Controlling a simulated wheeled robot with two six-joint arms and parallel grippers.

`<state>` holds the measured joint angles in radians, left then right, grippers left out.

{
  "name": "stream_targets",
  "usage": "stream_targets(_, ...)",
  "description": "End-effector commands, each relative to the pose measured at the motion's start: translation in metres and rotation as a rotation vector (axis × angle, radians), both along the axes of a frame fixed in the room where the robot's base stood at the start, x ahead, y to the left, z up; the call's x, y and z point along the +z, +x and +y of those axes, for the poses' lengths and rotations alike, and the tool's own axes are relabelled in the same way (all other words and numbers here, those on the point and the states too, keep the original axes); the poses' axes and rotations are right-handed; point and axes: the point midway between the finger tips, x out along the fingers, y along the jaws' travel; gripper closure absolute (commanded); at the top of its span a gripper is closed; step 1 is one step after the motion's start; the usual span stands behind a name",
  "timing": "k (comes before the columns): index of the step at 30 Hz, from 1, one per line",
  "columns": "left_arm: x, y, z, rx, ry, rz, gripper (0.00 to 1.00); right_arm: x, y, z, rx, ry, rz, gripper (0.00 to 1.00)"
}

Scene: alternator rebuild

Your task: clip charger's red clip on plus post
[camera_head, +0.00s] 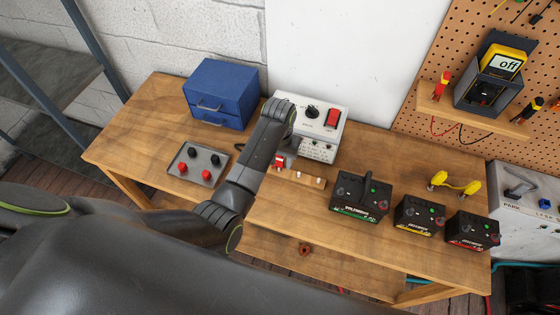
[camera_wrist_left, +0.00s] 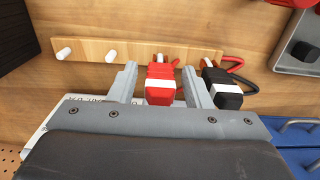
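The red clip (camera_wrist_left: 160,85) sits at a wooden peg rack (camera_wrist_left: 90,52). In the wrist view my left gripper (camera_wrist_left: 159,69) is open, with one finger on each side of the red clip and a small gap on both sides. The black clip (camera_wrist_left: 222,90) is just right of the right finger. In the head view the red clip (camera_head: 280,159) shows under my left gripper, in front of the white charger (camera_head: 318,150). Three batteries, green-labelled (camera_head: 358,211), yellow-labelled (camera_head: 415,227) and red-labelled (camera_head: 468,242), stand to the right. I cannot tell which post is plus. My right gripper is out of view.
A grey tray (camera_head: 190,159) with red and black caps and a blue drawer box (camera_head: 220,93) are at the left. A yellow-ended tool (camera_head: 455,186) lies behind the batteries. A shelf (camera_head: 470,118) holds a meter. Bare bench lies in front of the rack.

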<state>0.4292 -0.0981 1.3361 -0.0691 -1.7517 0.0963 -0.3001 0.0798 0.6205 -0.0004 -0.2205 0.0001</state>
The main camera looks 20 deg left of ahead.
Motion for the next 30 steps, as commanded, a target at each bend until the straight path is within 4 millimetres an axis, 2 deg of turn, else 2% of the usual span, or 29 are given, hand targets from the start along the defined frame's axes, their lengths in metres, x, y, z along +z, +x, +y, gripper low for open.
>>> stream_targets(1,0.0,0.0,0.0,0.0,0.0,0.0,0.62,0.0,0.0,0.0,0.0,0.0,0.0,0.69)
stream_targets(7,0.0,0.0,0.0,0.0,0.0,0.0,0.88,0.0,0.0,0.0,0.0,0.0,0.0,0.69)
stream_targets(15,0.003,0.0,0.0,0.0,0.0,0.0,0.88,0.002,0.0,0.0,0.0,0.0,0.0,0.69)
stream_targets(22,0.027,0.0,0.0,0.0,0.0,-0.001,0.88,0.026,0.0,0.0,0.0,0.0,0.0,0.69)
stream_targets(24,0.03,0.001,0.0,0.0,0.0,-0.003,0.88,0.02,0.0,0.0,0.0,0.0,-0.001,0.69)
stream_targets(30,0.041,0.0,0.0,0.0,0.0,0.0,0.88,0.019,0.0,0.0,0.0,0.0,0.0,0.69)
